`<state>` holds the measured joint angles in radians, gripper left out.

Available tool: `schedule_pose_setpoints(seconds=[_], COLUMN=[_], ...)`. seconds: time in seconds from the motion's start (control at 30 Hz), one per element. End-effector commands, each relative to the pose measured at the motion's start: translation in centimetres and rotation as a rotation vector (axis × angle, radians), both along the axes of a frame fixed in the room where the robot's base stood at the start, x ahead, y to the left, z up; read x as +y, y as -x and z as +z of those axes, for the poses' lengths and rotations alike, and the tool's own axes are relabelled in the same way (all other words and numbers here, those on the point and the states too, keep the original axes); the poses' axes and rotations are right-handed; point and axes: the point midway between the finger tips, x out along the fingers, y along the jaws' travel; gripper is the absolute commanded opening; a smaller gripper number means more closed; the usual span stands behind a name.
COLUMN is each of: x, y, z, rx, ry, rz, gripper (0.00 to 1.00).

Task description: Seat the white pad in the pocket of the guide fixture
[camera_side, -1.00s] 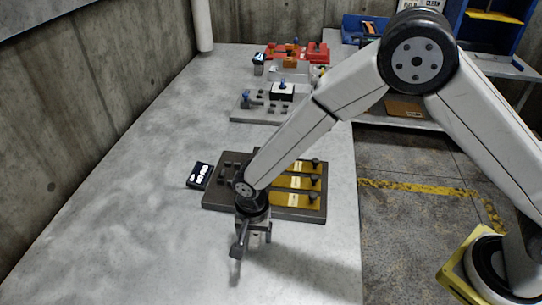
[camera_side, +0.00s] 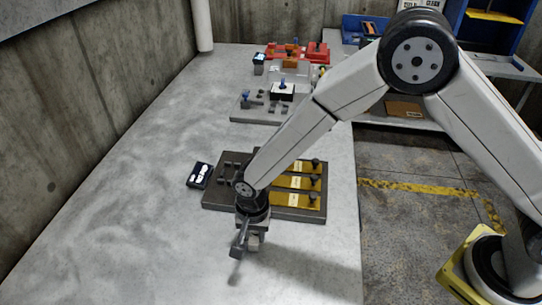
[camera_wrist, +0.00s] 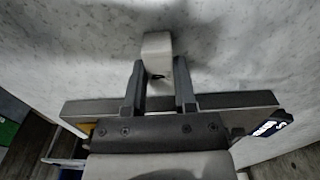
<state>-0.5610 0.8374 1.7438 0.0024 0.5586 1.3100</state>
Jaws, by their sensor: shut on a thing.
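My gripper (camera_wrist: 158,88) has its two dark fingers closed on the white pad (camera_wrist: 157,50) in the wrist view. The pad sticks out past the fingertips, with a small dark mark between them. In the side view my gripper (camera_side: 247,245) hangs over the bare grey table, in front of a dark base plate (camera_side: 222,203) with yellow strips and black knobs. This plate looks like the guide fixture; my arm hides part of it. I cannot make out its pocket or, clearly, the pad in the side view. The pad is apart from the plate.
A small black device with a bright display (camera_side: 199,175) lies left of the plate. A grey fixture with a blue knob (camera_side: 282,86) and red parts (camera_side: 318,52) stand farther back. The table is clear at left and front. Its right edge runs close to the plate.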

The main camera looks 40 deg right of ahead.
Motion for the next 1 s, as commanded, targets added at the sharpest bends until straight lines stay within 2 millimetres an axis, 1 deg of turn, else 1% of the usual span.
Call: schedule_pose_setpoints(seconds=[0.27, 0.37, 0.5, 0.67, 1.0], x=[0.0, 0.0, 0.0, -0.6, -2.1], y=[0.0, -0.1, -0.1, 1.2, 4.2], z=[0.8, 1.6, 3.2, 4.7, 8.8], rx=[0.0, -0.001, -0.002, -0.001, -0.002], ry=[0.0, 0.0, 0.001, 0.001, 0.001], rz=[0.0, 0.0, 0.0, 0.0, 0.0], gripper=[0.0, 0.0, 0.0, 0.0, 0.0])
